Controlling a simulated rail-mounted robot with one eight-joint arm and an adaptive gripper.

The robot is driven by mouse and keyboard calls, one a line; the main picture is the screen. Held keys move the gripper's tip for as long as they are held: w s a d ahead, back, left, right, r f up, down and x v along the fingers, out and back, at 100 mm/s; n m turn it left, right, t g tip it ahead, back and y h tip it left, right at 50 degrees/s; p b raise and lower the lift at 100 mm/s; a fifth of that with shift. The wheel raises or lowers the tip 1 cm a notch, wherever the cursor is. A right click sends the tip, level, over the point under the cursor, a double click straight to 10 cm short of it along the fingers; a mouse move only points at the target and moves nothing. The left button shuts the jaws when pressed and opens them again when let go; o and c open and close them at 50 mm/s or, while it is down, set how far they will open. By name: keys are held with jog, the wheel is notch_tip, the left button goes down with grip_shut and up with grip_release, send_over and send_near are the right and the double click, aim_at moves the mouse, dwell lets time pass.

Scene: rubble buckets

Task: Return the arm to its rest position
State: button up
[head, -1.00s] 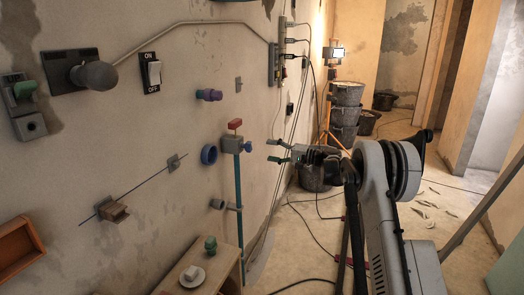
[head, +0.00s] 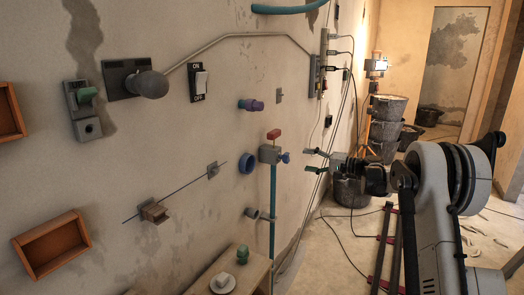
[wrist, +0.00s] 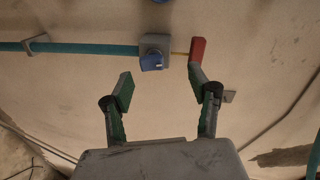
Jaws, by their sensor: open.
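My gripper (head: 316,161) is open and empty in the head view, at the end of my arm on the right. Its fingers point left toward the wall, a little to the right of a grey valve box (head: 270,154) with a red handle (head: 273,134) and a blue knob (head: 285,157). In the wrist view my gripper (wrist: 160,90) shows two spread fingers with nothing between them. Beyond them are the valve box (wrist: 154,44), its blue knob (wrist: 152,62) and the red handle (wrist: 197,49). The right fingertip overlaps the handle's lower end in that view; I cannot tell whether they touch.
A teal pipe (head: 272,215) runs down from the valve box. A wooden shelf (head: 258,272) stands low by the wall. Buckets (head: 387,108) are stacked behind my arm, with another bucket (head: 350,192) near the gripper. Cables (head: 335,228) lie on the floor.

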jog(key=s+a+r+n+g+h+p, duration=0.15)
jog(key=s+a+r, duration=0.25)
jog(key=s, duration=0.4)
jog(key=s+a+r+g+h, duration=0.1)
jog(key=s+a+r+h, duration=0.25)
jog(key=s, duration=0.45)
jog(key=s+a+r+g+h+p, duration=0.15)
jog(key=s+a+r, duration=0.25)
jog(key=s, duration=0.5)
jog(key=s+d+f+n+h, duration=0.1)
jog(key=s+f+h, duration=0.1)
jog(key=s, duration=0.8)
jog(key=s+d+f+n+t+h+p, duration=0.1)
jog(key=s+f+h, duration=0.2)
jog(key=s, duration=0.8)
jog(key=s+d+f+n+h+p, duration=0.1)
jog(key=s+d+f+h, duration=0.1)
jog(key=s, duration=0.9)
jog(key=shift+s+f, duration=0.15)
jog(key=shift+s, duration=0.05)
jog(key=shift+h, duration=0.25)
